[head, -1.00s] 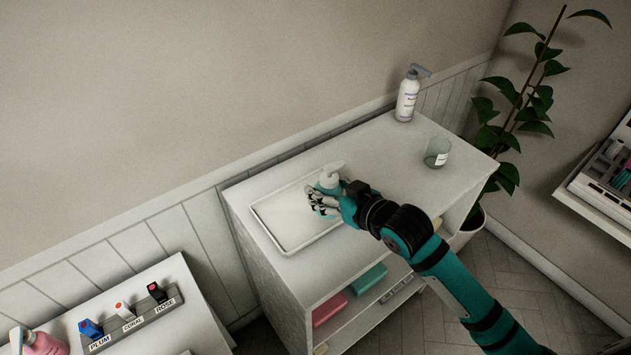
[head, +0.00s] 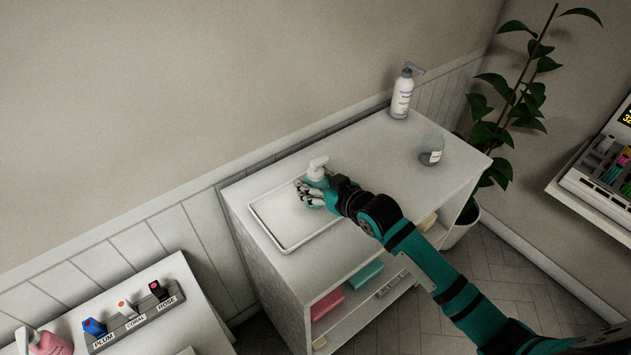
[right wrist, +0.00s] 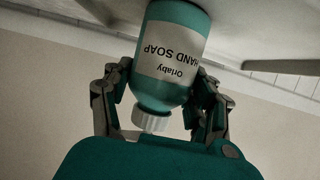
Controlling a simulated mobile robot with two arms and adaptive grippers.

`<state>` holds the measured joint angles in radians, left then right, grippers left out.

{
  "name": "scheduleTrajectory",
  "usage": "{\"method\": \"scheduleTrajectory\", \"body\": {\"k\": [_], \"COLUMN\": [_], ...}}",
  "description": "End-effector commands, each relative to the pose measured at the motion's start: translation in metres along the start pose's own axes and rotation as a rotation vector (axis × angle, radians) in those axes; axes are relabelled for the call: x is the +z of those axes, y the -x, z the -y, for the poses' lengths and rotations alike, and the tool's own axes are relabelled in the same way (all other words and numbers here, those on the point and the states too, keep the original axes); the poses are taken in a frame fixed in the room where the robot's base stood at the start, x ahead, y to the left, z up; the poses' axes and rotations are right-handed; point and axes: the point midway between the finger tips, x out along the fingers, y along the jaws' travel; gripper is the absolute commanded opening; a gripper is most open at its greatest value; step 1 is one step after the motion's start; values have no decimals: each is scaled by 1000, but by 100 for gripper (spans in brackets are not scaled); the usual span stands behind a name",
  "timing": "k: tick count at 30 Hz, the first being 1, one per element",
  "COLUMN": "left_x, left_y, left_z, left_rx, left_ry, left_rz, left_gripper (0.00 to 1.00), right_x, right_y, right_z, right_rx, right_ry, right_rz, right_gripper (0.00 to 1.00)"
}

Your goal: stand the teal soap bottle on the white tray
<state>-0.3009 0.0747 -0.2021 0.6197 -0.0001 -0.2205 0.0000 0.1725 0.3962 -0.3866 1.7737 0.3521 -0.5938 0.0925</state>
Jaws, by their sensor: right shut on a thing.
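The teal soap bottle has a white pump head, seen in the head view (head: 318,167). In the right wrist view its teal body (right wrist: 180,20) carries a white "HAND SOAP" label, upside down in that picture. My right gripper (head: 312,192) is shut on the bottle, with fingers on both sides of its body in the right wrist view (right wrist: 163,95). The white tray (head: 278,213) lies on the cabinet top. Bottle and gripper are at the tray's right end. The bottle looks upright; its base is hidden, so I cannot tell whether it touches the tray. My left gripper is out of view.
A white pump bottle (head: 402,96) and a clear cup with a label (head: 432,152) stand on the cabinet top (head: 372,160), right of the tray. The tray's left part is clear. A wall runs behind the cabinet, and a plant (head: 520,95) stands right of it.

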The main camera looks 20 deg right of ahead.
Motion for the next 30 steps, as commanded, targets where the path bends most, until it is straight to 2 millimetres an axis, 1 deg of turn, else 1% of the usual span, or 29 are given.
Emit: {"method": "scheduleTrajectory", "body": {"k": [1,2,6,7,16,17,19,23,30], "left_x": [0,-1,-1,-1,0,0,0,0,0], "left_y": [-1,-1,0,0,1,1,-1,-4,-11], "left_z": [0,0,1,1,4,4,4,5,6], "left_rx": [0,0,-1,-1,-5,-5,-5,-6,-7], "left_ry": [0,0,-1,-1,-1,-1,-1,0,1], "left_rz": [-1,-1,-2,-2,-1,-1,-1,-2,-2], "left_gripper": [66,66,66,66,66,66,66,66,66], "right_x": [2,2,2,2,0,-2,0,1,2], "right_y": [-1,-1,-1,-1,0,1,8,31,83], "right_z": [0,0,0,0,0,0,-1,0,0], "right_rx": [0,0,0,0,0,0,1,0,0], "right_ry": [0,0,0,0,0,0,1,3,1], "right_rz": [-1,1,1,1,1,0,2,2,3], "right_gripper": [17,60,79,82,82,82,82,82,82]}}
